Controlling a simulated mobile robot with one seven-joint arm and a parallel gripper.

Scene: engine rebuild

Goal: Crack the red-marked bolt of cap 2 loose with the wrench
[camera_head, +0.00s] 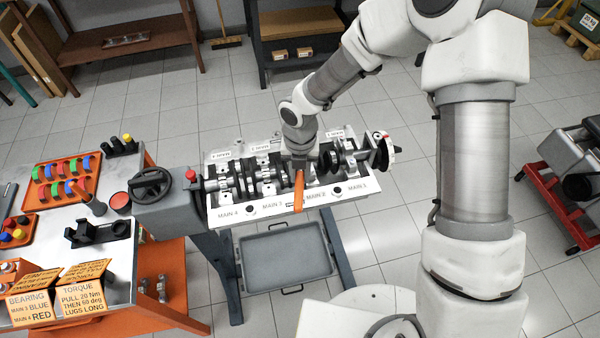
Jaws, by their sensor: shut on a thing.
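The engine block (225,212) is held on a stand, with the crankshaft (243,180) lying along it. Labels MAIN 4, MAIN 3, MAIN 2 and MAIN 1 run left to right on its near edge. My gripper (301,168) points down over the block near MAIN 2 and is shut on the wrench (299,194). The wrench's orange handle reaches from the gripper towards the near edge, between MAIN 3 and MAIN 2. Cap 2, its red-marked bolt and the wrench head are hidden or too small to make out.
A grey drip tray (285,256) sits under the block. The workbench (60,240) at left carries an orange tray (96,170) of coloured parts, a black fixture and signs. A handwheel (150,184) stands at the block's left end. A red-framed stand (538,187) is at right.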

